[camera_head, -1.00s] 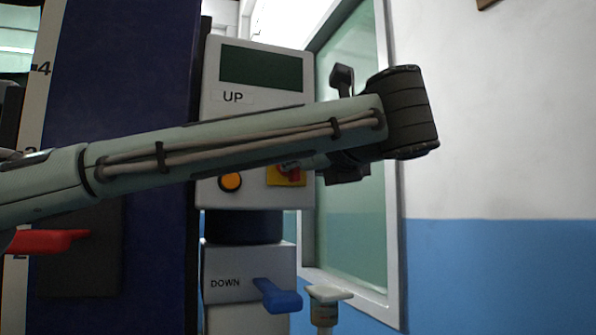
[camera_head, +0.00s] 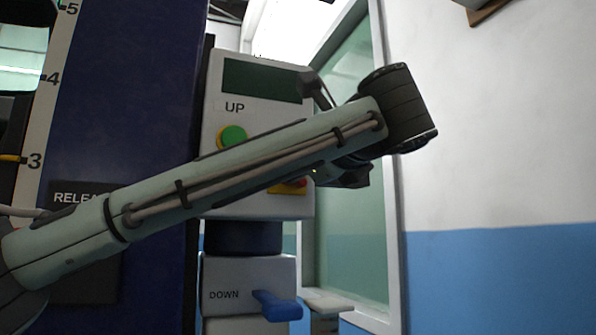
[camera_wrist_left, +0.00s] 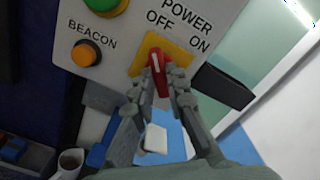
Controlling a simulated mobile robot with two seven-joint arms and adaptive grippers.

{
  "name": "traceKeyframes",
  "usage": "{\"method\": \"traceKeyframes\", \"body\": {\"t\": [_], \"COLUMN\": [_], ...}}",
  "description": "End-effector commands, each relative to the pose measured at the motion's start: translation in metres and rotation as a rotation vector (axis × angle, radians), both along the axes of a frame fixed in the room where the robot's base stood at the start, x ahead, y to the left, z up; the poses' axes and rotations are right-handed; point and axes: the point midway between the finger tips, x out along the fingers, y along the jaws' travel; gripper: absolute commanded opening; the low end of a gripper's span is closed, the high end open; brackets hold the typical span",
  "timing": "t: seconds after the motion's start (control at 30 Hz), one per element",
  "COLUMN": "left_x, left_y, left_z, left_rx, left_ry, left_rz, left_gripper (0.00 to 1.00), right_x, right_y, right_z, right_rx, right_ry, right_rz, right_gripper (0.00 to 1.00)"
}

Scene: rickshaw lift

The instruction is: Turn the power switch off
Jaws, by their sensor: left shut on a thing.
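The power switch has a red handle (camera_wrist_left: 157,64) on a yellow plate (camera_wrist_left: 172,48), with OFF lettered on its left side and ON on its right. My left gripper (camera_wrist_left: 160,80) is shut on the red handle, with one finger on each side of it in the left wrist view. The handle carries a white line. My right gripper is not in view.
The grey control box (camera_head: 262,206) also has a green button (camera_head: 231,135) and an orange BEACON button (camera_wrist_left: 86,53). Below stands a DOWN box (camera_head: 230,273) with a blue lever (camera_head: 277,305). A window frame (camera_head: 394,200) is to the right.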

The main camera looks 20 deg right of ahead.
Motion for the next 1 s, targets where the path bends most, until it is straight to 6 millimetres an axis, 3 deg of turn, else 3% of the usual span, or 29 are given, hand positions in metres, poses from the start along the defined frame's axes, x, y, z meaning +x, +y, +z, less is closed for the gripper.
{"method": "traceKeyframes", "body": {"t": [0.33,0.37,0.53,0.83,1.0], "left_x": [0.0,0.0,0.0,-0.002,-0.019], "left_y": [0.0,0.0,0.0,0.0,-0.002], "left_z": [0.0,0.0,0.0,0.0,0.001], "left_rx": [-0.005,-0.005,-0.004,-0.003,-0.002], "left_ry": [0.0,0.0,0.0,-0.001,-0.002], "left_rz": [0.0,0.0,0.0,-0.001,-0.004], "left_gripper": [0.0,0.15,0.34,0.34,0.34], "right_x": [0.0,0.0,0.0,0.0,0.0], "right_y": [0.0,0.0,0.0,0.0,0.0], "right_z": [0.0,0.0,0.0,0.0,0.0], "right_rx": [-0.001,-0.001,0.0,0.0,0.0], "right_ry": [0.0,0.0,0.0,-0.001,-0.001], "right_rz": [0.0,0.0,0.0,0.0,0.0], "right_gripper": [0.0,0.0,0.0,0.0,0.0]}}
